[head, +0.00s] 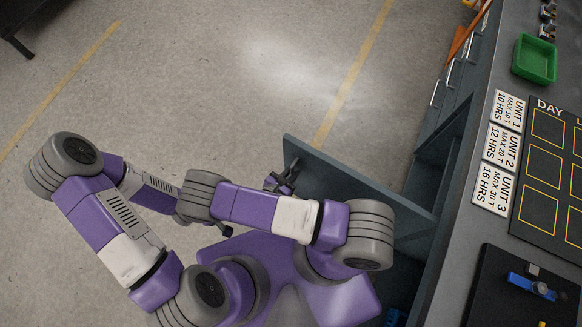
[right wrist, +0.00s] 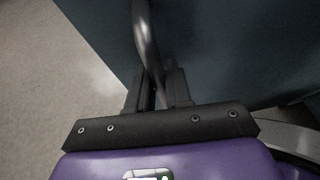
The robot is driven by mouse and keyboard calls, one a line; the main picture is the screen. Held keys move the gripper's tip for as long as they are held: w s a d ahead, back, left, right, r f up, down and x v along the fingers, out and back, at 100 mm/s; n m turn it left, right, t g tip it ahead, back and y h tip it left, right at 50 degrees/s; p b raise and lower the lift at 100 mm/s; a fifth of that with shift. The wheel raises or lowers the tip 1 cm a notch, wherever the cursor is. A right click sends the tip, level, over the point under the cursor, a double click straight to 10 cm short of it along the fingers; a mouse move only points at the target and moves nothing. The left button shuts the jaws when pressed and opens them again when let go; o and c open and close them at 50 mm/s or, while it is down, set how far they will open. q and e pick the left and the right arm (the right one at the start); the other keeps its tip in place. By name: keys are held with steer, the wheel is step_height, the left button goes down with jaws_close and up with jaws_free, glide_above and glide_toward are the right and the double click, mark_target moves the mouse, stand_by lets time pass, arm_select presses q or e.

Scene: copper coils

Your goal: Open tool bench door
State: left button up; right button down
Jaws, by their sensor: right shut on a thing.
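The tool bench door (head: 345,182) is a blue-grey panel. In the head view it stands swung out from the bench front, with a dark open space beside it. My right gripper (head: 284,178) is at the door's outer end. In the right wrist view my right gripper (right wrist: 155,90) is shut on the door's curved metal handle (right wrist: 147,38), with the blue-grey door face (right wrist: 225,50) right behind it. My purple arm links cover part of the floor and the door's near side.
The bench top (head: 455,235) runs along the right, with a green bin (head: 535,59), unit labels (head: 492,147) and a black planning board (head: 548,165). Closed drawers with handles (head: 434,93) line the bench front beyond the door. The floor (head: 220,90) ahead and left is clear.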

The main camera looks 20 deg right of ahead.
steer(key=c, duration=1.4)
jaws_free()
step_height(320, 180, up, 10)
steer(key=p, duration=0.3)
steer(key=shift+p, duration=0.35)
